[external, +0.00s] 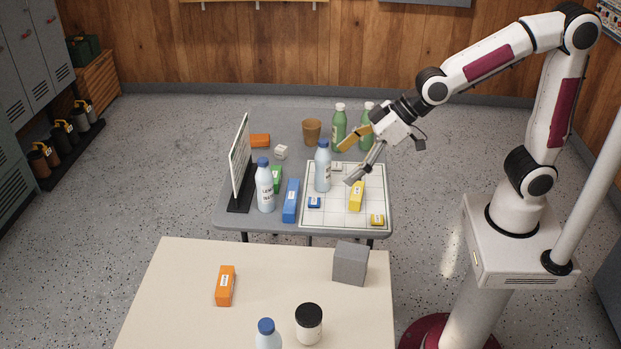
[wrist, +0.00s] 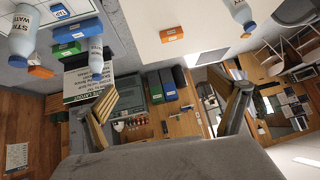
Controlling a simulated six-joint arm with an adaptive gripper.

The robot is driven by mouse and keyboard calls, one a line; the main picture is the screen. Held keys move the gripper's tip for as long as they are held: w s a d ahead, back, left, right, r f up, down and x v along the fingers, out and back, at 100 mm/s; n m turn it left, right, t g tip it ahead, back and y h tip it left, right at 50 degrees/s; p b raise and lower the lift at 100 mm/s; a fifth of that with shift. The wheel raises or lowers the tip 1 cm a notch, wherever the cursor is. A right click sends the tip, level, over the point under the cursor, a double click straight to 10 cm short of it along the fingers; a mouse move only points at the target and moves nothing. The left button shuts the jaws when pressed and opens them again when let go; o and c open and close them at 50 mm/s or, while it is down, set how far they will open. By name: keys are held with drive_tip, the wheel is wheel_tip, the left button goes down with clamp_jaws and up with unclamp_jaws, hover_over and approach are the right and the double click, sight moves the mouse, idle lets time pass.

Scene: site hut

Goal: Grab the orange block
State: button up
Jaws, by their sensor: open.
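Two orange blocks are in view. One orange block (external: 225,285) lies on the cream table (external: 185,265) in front; it also shows in the wrist view (wrist: 171,34). My gripper (external: 348,160) is open and empty above the right side of the grey table, apart from both blocks. In the wrist view its fingers (wrist: 174,96) are spread wide.
Bottles, a brown cup (external: 312,131), a sign (external: 240,160) and blue, green and yellow blocks crowd the grey table. A white bottle (external: 323,168) stands close to my gripper. A grey box (external: 350,264) and black-lidded jar (external: 309,323) stand right of the front orange block.

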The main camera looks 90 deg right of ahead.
drive_tip(key=w+a+f+t, duration=0.1)
drive_tip(key=w+a+f, duration=0.4)
drive_tip(key=w, duration=0.4)
drive_tip(key=w+a+f+t, duration=0.1)
drive_tip(key=w+a+f, duration=0.1)
drive_tip(key=w+f, duration=0.5)
drive_tip(key=w+a+f+t, duration=0.2)
drive_tip(key=w+a+f, duration=0.1)
drive_tip(key=w+f, duration=0.4)
approach(225, 282)
drive_tip(key=shift+w+a+f+t+h, duration=0.2)
drive_tip(key=shift+w+f, duration=0.2)
drive_tip(key=shift+w, duration=0.15)
drive_tip(key=shift+w+a+f+t+h, duration=0.1)
drive_tip(key=shift+w+a+f+t, duration=0.1)
drive_tip(key=shift+w+f, duration=0.3)
drive_tip(key=shift+r, duration=0.1)
drive_tip(key=shift+w, duration=0.1)
drive_tip(key=shift+x, duration=1.25)
drive_tip(key=shift+w, duration=0.1)
